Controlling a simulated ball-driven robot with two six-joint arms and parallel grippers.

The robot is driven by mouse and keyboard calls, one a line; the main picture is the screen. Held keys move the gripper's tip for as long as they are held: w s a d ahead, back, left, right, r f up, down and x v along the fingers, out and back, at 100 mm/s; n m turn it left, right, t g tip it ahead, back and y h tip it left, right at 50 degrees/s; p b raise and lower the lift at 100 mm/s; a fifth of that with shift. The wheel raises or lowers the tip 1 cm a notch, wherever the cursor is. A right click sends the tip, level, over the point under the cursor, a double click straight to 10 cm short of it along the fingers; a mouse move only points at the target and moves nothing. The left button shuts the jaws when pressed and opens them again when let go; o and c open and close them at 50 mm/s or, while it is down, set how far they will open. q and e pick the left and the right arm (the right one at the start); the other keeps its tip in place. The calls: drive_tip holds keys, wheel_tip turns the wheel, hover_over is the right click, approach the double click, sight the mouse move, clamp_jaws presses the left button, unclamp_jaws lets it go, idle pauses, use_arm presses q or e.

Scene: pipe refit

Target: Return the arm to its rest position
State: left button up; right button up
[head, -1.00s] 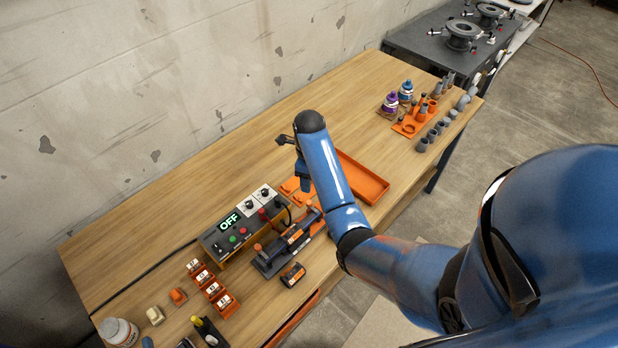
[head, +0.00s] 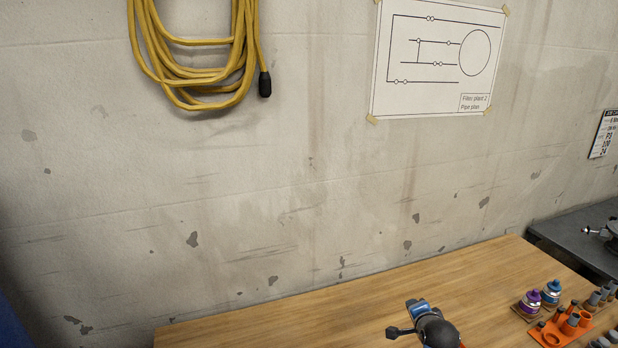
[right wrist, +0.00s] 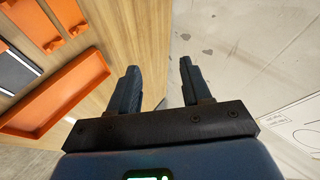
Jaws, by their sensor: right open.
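My right gripper (right wrist: 158,72) is open in the right wrist view. Its two dark fingers stand apart with nothing between them. Beyond them show the edge of the wooden bench and the pale wall. In the head view only a blue and black end part of my right arm shows at the bottom edge, over the bench, and the fingers cannot be made out there. My left gripper is not in view.
The wooden bench (head: 300,325) is clear at the back left. Purple (head: 530,300) and blue (head: 551,291) bottles and an orange fitting holder (head: 548,338) stand at right. An orange tray (right wrist: 55,100) lies left of the fingers. A yellow cable (head: 200,98) hangs on the wall.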

drive_tip(key=s+a+n+t+b, duration=0.25)
drive_tip(key=s+n, duration=0.25)
drive_tip(key=s, duration=0.6)
drive_tip(key=s+a+n+t+b, duration=0.15)
drive_tip(key=s+n+t, duration=0.25)
drive_tip(key=s, duration=0.7)
drive_tip(key=s+a+n+t+b, duration=0.25)
drive_tip(key=s+n, duration=0.25)
drive_tip(key=s, duration=0.6)
drive_tip(key=s+a+f+g+y, duration=0.1)
drive_tip(key=s+f+g, duration=0.1)
drive_tip(key=s+f, duration=0.2)
drive_tip(key=s, duration=0.3)
drive_tip(key=shift+s+f+b, duration=0.15)
drive_tip(key=shift+s+b, duration=0.15)
drive_tip(key=shift+b, duration=0.05)
